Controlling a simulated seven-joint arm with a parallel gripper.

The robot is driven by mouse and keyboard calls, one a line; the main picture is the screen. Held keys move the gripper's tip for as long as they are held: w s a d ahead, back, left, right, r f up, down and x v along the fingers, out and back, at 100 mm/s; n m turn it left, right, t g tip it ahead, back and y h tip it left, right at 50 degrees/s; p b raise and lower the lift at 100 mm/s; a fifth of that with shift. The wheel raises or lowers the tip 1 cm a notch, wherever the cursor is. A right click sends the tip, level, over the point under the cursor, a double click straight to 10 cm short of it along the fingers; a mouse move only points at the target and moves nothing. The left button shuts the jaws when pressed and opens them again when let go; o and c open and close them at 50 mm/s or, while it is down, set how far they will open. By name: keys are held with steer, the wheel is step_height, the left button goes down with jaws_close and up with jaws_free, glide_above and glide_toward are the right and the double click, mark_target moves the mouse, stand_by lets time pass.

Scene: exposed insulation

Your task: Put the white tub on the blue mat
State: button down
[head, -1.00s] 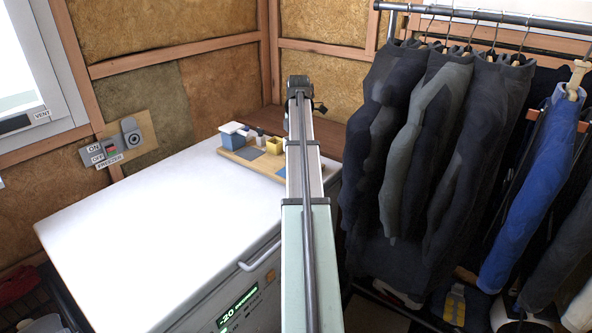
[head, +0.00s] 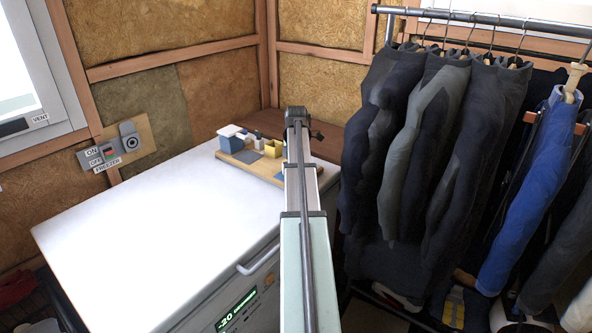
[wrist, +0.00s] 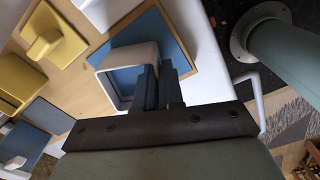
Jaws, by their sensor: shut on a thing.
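The white tub (wrist: 94,87) is in my gripper (wrist: 160,72) in the wrist view. The fingers are shut on its wall, on the right side. The tub's pale rim shows, and its inside looks blue-grey. The blue mat (wrist: 178,48) lies on a wooden board, behind and around the tub in this view. The tub overlaps the mat's left part; I cannot tell whether they touch.
The wooden board (head: 234,157) lies on the white freezer lid (head: 150,220). Hanging clothes (head: 435,140) crowd the right side. The lid's left part is clear.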

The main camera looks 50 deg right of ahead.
steer(key=c, duration=1.7)
jaws_free()
steer(key=shift+f, duration=0.15)
steer(key=o, duration=0.4)
steer(key=shift+o, duration=0.2)
step_height(320, 180, up, 12)
steer(key=shift+r, duration=0.2)
steer(key=shift+o, duration=0.2)
